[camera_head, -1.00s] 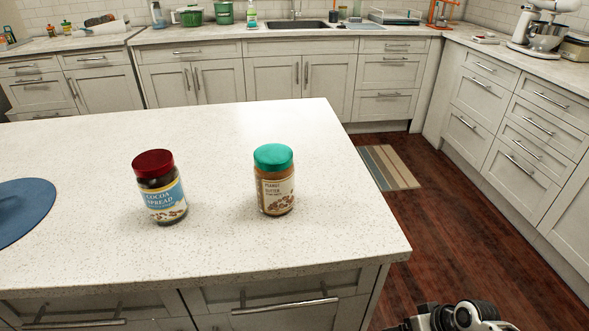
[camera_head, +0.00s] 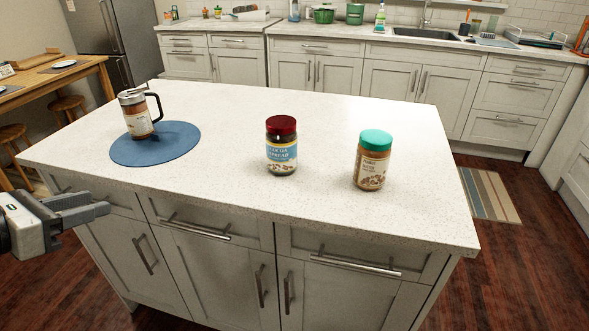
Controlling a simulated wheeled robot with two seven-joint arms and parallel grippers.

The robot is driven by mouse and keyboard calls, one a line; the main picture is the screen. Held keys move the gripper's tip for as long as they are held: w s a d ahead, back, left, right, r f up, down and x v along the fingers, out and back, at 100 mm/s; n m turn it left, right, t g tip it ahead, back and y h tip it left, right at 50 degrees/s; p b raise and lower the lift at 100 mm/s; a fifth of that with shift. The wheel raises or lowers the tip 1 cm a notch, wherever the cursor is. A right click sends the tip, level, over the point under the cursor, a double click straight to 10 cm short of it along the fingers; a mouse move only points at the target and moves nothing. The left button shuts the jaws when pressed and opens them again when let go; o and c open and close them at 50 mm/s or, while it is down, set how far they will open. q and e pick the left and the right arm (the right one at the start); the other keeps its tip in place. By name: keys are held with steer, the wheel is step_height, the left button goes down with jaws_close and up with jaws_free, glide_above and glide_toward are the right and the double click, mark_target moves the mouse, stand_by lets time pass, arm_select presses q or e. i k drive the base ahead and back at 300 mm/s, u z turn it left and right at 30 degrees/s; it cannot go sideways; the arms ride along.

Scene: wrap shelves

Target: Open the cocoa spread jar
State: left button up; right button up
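The cocoa spread jar (camera_head: 281,150) stands upright on the white speckled island counter (camera_head: 215,110), with its dark red lid (camera_head: 281,125) on. My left gripper (camera_head: 100,205) is at the left edge, in front of the counter and well apart from the jar. Its fingers show from the side, so I cannot tell whether they are open or shut. No object shows in them. My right gripper is not in view.
A peanut butter jar (camera_head: 371,165) with a green lid stands just right of the cocoa spread jar. Free counter surrounds the jars. Drawer handles (camera_head: 195,230) protrude in front.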

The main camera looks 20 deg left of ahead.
mark_target(282, 150)
steer(key=z, duration=0.45)
steer(key=k, duration=0.7)
steer(key=z, duration=0.95)
steer(key=i, duration=1.3)
steer(key=u, duration=1.25)
steer(key=i, duration=0.55)
steer(key=u, duration=0.35)
